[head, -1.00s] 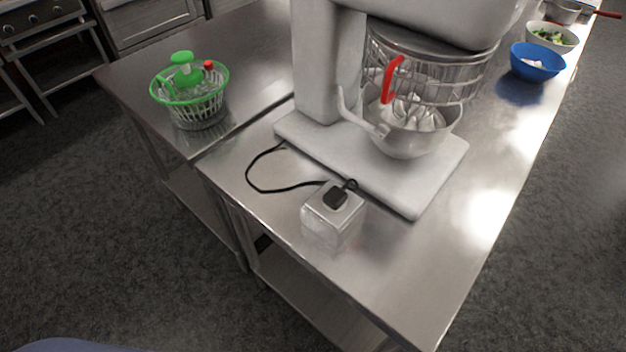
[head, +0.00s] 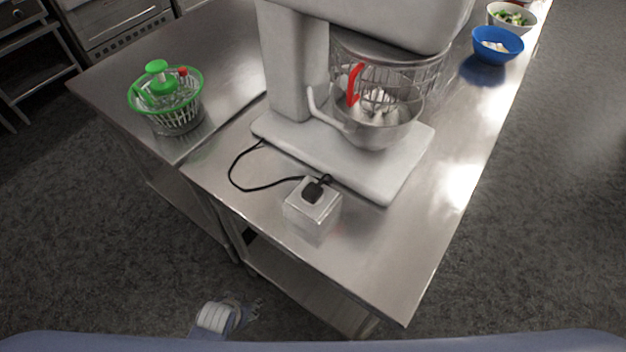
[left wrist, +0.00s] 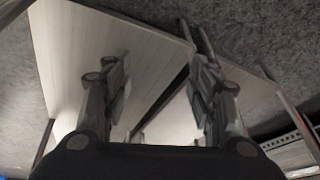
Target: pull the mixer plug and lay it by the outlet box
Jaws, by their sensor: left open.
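The black mixer plug (head: 313,192) sits on top of the outlet box (head: 306,217), a small pale block near the front of the steel table. Its black cord (head: 236,181) loops left and back to the base of the mixer (head: 352,160). My left gripper (head: 257,303) is low at the bottom of the head view, in front of and below the table, apart from the plug. In the left wrist view the same gripper (left wrist: 157,62) is open with nothing between its fingers. The plug cannot be made out there. My right gripper is not in view.
A green salad spinner (head: 168,95) stands on the adjoining table at left. A blue bowl (head: 497,46) and a white bowl with greens (head: 511,18) stand at the far right. The steel tabletop (head: 372,255) in front and right of the box is clear.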

